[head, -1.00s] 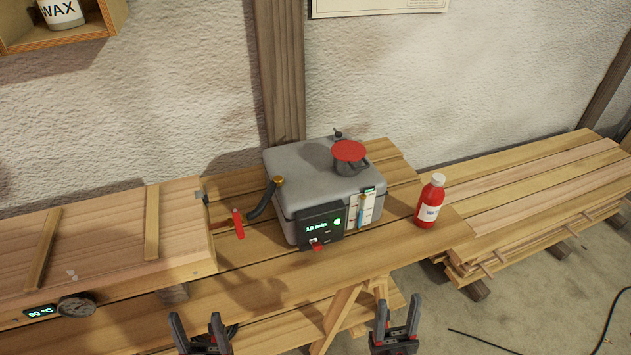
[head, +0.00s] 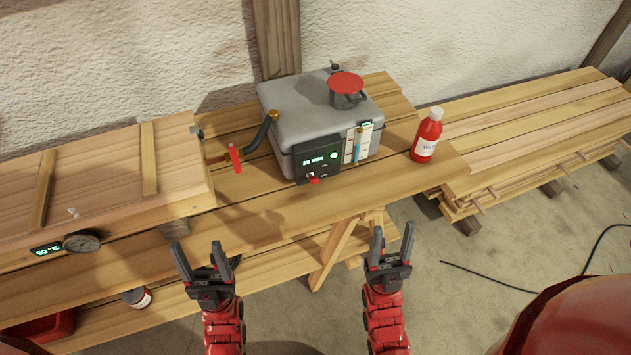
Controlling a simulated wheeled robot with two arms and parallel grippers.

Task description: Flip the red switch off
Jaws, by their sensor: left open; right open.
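The red switch (head: 314,179) sits low on the dark control panel (head: 304,164) at the front of the grey metal box (head: 300,112). The panel's green display reads what looks like 18 min, with a green light beside it. My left gripper (head: 199,257) is open and empty, in front of the bench and below left of the switch. My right gripper (head: 393,241) is open and empty, below right of the switch. Neither gripper touches anything. The switch is small, and its exact position is hard to tell.
A black hose (head: 262,133) and red-handled valve (head: 234,158) lie left, beside the wooden chest (head: 100,180). Stacked boards (head: 530,125) are at right.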

